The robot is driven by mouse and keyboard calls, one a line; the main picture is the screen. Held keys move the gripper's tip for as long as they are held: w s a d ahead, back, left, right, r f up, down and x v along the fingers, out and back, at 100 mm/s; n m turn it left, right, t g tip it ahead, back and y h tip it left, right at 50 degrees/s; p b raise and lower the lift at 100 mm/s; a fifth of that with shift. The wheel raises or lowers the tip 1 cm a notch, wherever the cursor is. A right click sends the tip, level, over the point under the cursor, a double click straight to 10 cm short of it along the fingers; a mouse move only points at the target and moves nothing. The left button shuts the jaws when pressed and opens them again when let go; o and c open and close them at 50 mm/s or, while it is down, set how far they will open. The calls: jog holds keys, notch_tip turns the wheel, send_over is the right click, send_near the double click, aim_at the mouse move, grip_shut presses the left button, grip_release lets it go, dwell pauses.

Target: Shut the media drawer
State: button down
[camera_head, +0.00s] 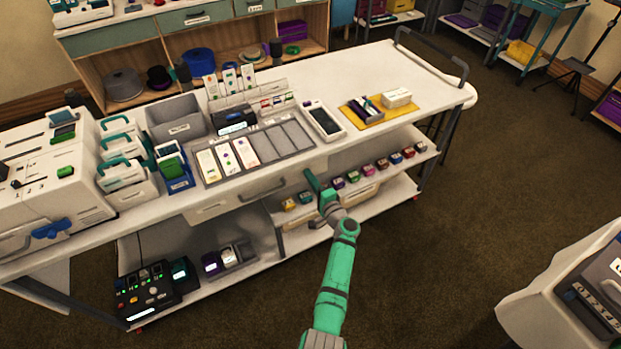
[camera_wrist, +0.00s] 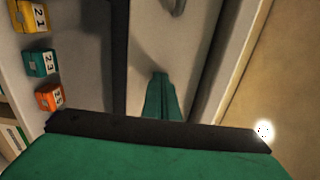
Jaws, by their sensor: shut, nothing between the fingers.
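The media drawer appears to be the pale drawer (camera_head: 232,203) under the front edge of the white cart top, with a grey bar handle (camera_head: 264,190) and a small label at its left. How far it stands out is hard to tell from this angle. My gripper (camera_head: 312,181) is at the right end of the drawer front, with its fingers shut and empty. In the wrist view, the shut green fingertips (camera_wrist: 160,84) are close to a pale panel, and part of a handle (camera_wrist: 178,6) shows at the top edge. Contact cannot be told.
A shelf below holds a row of small coloured numbered boxes (camera_head: 353,176), close to my arm. The cart top carries a grey card tray (camera_head: 205,182), a white handheld device (camera_head: 323,121) and a yellow mat (camera_head: 352,118). Open carpet (camera_head: 450,230) lies to the right.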

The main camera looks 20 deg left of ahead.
jog(key=shift+w+a+r, duration=0.15)
jog(key=shift+a+r, duration=0.15)
jog(key=shift+a, duration=0.2)
jog(key=v, duration=1.5)
jog(key=shift+w+d+f, duration=0.2)
jog(key=shift+w+f, duration=0.05)
